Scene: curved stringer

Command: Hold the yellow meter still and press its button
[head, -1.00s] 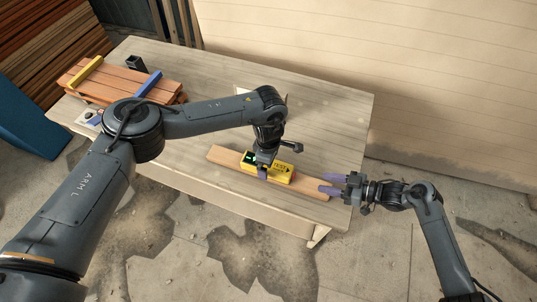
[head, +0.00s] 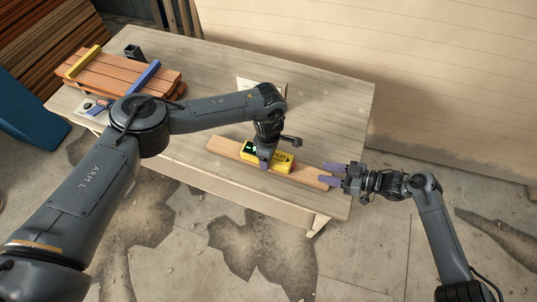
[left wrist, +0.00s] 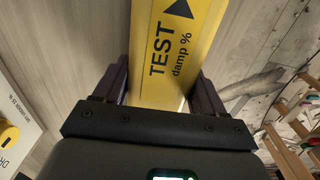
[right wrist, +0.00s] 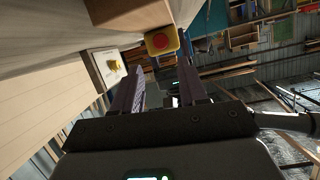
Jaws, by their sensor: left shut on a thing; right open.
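The yellow meter (head: 281,163) sits on a wooden board on the table. In the left wrist view the meter (left wrist: 170,50) shows "TEST", "damp %" and a black arrow. My left gripper (head: 264,163) is shut on the meter from above, one finger on each side. In the right wrist view the meter's yellow end (right wrist: 153,46) carries a red round button (right wrist: 160,41). My right gripper (head: 331,174) is open and empty, beside the board's right end, its fingers toward the meter and apart from it.
The wooden board (head: 223,147) lies along the table's near edge. A stack of planks (head: 115,80) with yellow and blue bars and a dark square block (head: 132,51) are at the far left. A white card (right wrist: 108,70) stands behind the meter. The table's right part (head: 345,120) is clear.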

